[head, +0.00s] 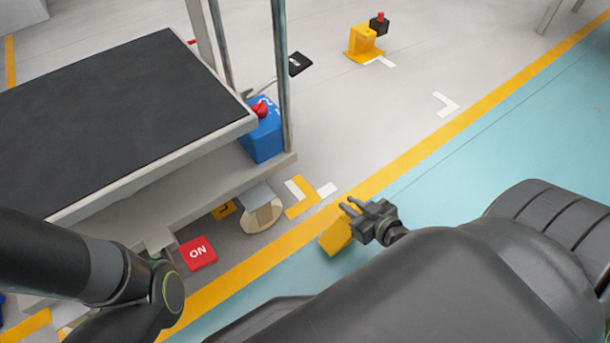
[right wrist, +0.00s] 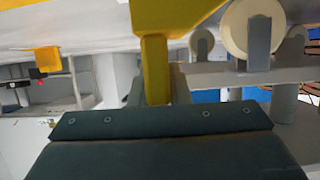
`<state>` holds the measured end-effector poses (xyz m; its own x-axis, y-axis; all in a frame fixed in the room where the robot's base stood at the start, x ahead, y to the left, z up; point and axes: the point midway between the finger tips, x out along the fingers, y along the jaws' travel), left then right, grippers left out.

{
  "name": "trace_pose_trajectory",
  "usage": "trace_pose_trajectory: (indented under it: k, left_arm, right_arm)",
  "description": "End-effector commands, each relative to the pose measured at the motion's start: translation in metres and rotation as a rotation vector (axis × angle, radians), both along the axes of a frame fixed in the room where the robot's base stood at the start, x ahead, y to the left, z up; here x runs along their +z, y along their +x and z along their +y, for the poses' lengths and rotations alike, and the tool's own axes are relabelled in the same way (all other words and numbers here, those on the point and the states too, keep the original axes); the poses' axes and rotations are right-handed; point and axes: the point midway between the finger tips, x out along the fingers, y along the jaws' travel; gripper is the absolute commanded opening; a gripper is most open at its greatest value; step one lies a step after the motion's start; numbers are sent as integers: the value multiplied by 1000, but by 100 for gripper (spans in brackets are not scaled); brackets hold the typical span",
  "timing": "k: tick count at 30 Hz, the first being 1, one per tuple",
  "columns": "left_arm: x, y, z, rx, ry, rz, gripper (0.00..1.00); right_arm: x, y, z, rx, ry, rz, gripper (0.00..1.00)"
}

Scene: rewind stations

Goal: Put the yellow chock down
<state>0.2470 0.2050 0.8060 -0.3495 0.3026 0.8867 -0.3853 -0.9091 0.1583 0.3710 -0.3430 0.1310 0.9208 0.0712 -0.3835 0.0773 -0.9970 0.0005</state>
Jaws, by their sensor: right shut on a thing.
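The yellow chock (head: 335,239) is in my right gripper (head: 349,206), low over the floor by the yellow line. I cannot tell whether it touches the floor. In the right wrist view the yellow chock (right wrist: 155,65) stands between the fingers of my right gripper (right wrist: 152,95), which are shut on its narrow part. The cart's caster wheel (head: 259,219) is a short way left of the chock in the head view, apart from it. It also shows in the right wrist view (right wrist: 237,30). My left arm shows at lower left, but its gripper is out of view.
The cart (head: 110,110) has a dark top and a lower shelf bearing a blue box (head: 264,140) with a red button. Another yellow block (head: 362,42) stands farther back. Floor right of the cart is mostly clear.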

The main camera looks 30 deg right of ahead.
Motion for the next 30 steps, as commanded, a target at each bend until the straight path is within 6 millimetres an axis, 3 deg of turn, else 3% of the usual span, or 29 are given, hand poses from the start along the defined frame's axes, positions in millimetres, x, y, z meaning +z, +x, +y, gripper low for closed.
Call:
trace_pose_trajectory:
  k: [8, 16, 28, 30]
  left_arm:
    - [4, 0, 0, 5, 4, -1, 76]
    - [-16, 1, -1, -11, -4, 7, 76]
    - [-33, 1, 0, -11, -5, 3, 76]
    - [-41, 0, 0, -12, -5, 1, 76]
  right_arm:
    - [4, 71, 6, 1, 1, -9, 0]
    - [-1, 134, 11, 2, 0, -8, 0]
    - [1, 168, 14, 1, 0, -6, 0]
    - [-9, 167, 13, 0, 0, -2, 0]
